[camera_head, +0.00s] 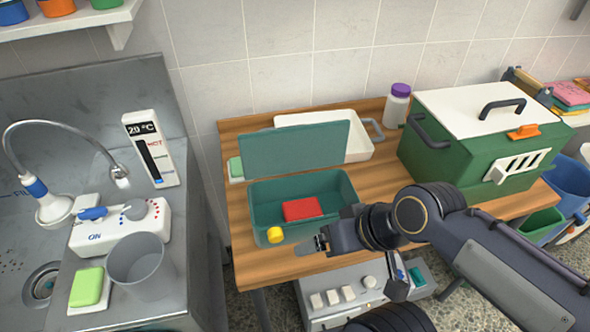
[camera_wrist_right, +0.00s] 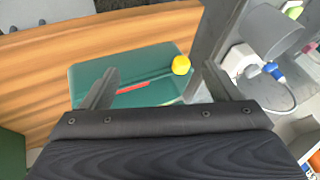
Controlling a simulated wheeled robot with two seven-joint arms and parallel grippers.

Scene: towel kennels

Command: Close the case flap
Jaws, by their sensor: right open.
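The teal case (camera_head: 262,222) stands on the wooden table with its flap (camera_head: 295,147) up along the back edge, so the inside shows. A red block (camera_head: 302,209) lies in it. A yellow knob (camera_head: 275,235) is at its front left corner. My right gripper (camera_head: 312,245) is in front of the case, near its front right part, open and with nothing visible between the fingers. In the right wrist view the fingers (camera_wrist_right: 160,85) spread in front of the teal case (camera_wrist_right: 95,75), with the yellow knob (camera_wrist_right: 181,65) near one finger. My left gripper is out of view.
A white tray (camera_head: 362,147) stands behind the flap. A green carrier (camera_head: 440,150) with a white lid fills the table's right side, and a purple-capped bottle (camera_head: 397,107) stands beside it. A steel sink counter (camera_head: 50,190) lies to the left. My right arm crosses the table's front right.

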